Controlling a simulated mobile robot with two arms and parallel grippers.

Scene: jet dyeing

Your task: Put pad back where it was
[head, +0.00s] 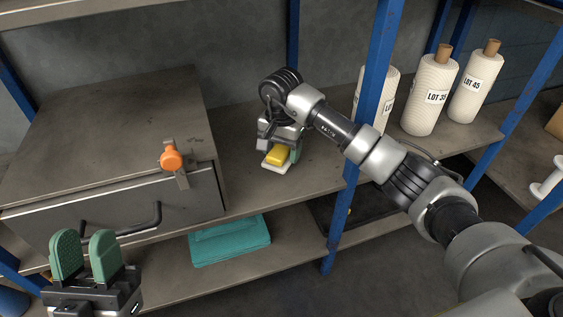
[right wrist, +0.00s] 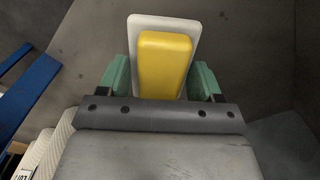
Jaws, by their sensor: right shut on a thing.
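The pad is a yellow block (head: 278,155) on a white base; in the right wrist view the yellow block (right wrist: 164,62) and its white base (right wrist: 140,24) lie between the two green fingers. My right gripper (head: 281,152) is shut on the pad, low over the shelf (head: 240,185) to the right of the metal box. I cannot tell whether the white base touches the shelf. My left gripper (head: 86,255) is open and empty, in front of the box at the lower left.
A grey metal box (head: 110,120) with an orange knob (head: 171,159) and a dark handle stands on the left. Blue posts (head: 376,75) frame the shelves. White rolls with lot labels (head: 430,95) stand at the right. Folded teal cloth (head: 230,241) lies on the lower shelf.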

